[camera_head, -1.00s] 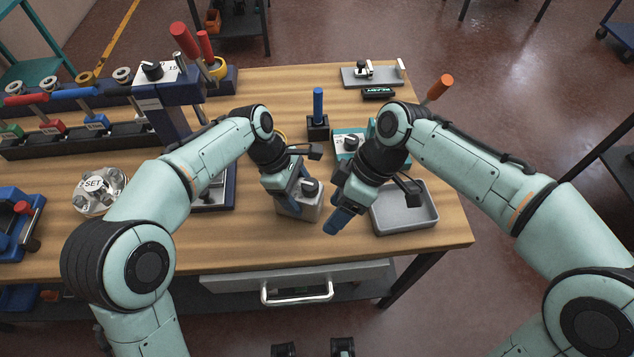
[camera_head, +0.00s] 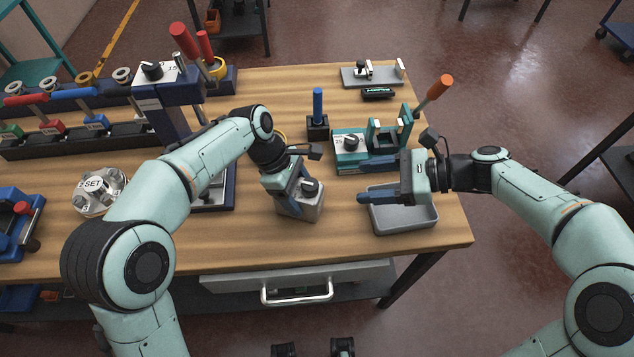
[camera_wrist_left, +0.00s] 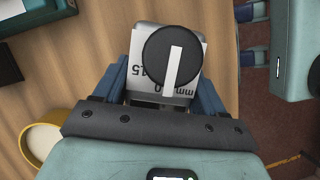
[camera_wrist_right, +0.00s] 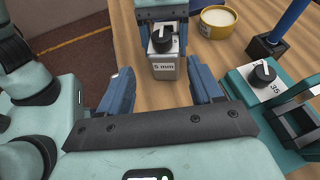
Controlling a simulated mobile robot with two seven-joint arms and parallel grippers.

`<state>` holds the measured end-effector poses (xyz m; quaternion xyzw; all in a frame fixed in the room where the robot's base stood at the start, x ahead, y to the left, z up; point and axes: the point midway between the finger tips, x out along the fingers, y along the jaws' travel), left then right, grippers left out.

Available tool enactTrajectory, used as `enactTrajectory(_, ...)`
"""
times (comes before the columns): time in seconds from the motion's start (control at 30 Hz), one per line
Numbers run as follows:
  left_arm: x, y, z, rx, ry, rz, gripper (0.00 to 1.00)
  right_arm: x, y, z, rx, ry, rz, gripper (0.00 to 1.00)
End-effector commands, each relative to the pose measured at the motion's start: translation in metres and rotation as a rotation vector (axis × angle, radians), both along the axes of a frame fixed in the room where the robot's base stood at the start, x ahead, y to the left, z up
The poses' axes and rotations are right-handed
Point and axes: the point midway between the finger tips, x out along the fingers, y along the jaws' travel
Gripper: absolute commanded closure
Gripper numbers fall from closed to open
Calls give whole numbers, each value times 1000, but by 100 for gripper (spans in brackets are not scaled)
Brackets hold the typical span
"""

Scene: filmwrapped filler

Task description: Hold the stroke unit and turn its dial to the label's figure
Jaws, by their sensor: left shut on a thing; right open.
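The stroke unit (camera_head: 300,208) is a small light-grey block with a black round dial (camera_head: 311,187) on top. My left gripper (camera_head: 294,188) is shut on it, one finger on each side. In the left wrist view the dial (camera_wrist_left: 172,58) has a white pointer line and hides part of a scale with "mm" and "15". In the right wrist view the unit's side (camera_wrist_right: 165,67) reads "5 mm"; any characters before it cannot be made out. My right gripper (camera_head: 372,198) is open and empty, to the right of the unit, its fingers pointing left towards it.
A grey tray (camera_head: 420,218) lies under my right gripper. A teal fixture (camera_head: 345,160) with its own dial stands behind it, near a blue-handled post (camera_head: 318,128). A dark-blue press (camera_head: 165,100) stands left. Bare wood lies in front of the unit.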

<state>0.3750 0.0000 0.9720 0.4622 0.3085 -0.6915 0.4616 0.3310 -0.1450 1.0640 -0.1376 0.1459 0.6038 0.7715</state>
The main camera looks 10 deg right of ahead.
Motion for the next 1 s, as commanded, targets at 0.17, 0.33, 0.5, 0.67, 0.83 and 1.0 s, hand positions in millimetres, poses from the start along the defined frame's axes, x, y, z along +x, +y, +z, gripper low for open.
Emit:
enactTrajectory(0.17,0,0,1,-2,-2,0,69,4,7,-3,22,38,-29,35)
enactTrajectory(0.33,0,0,1,-2,-2,0,69,11,35,-15,21,37,-24,35)
enactTrajectory(0.5,0,0,1,-2,-2,0,69,19,66,-29,20,36,-23,35)
enactTrajectory(0.67,0,0,1,-2,-2,0,69,25,89,-38,19,35,-25,35)
enactTrajectory(0.83,0,0,1,-2,-2,0,69,29,102,-44,18,33,-26,35)
enactTrajectory(1.0,0,0,1,-2,-2,0,69,30,105,-45,18,32,-28,35)
